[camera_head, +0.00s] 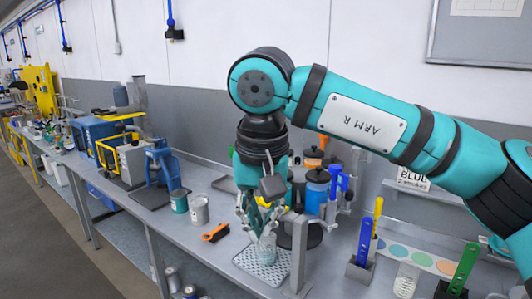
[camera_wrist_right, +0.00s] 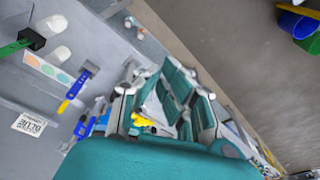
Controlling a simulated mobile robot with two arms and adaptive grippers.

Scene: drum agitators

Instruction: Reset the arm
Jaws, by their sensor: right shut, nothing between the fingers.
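My right arm (camera_head: 345,110), teal with an "ARM R" label, reaches in from the right and bends down at its elbow. My right gripper (camera_head: 260,232) points down over the bench, above a perforated pale mat (camera_head: 250,265). It is shut with nothing held. Its teal fingers (camera_wrist_right: 172,85) fill the middle of the right wrist view. A clear container (camera_head: 268,247) seems to stand just below or behind the fingertips; whether they touch cannot be told. My left gripper is not in view.
The grey bench (camera_head: 185,235) holds an orange-handled brush (camera_head: 215,232), a metal can (camera_head: 199,209), and a blue press (camera_head: 162,165) at left. The air above the bench's left part is clear.

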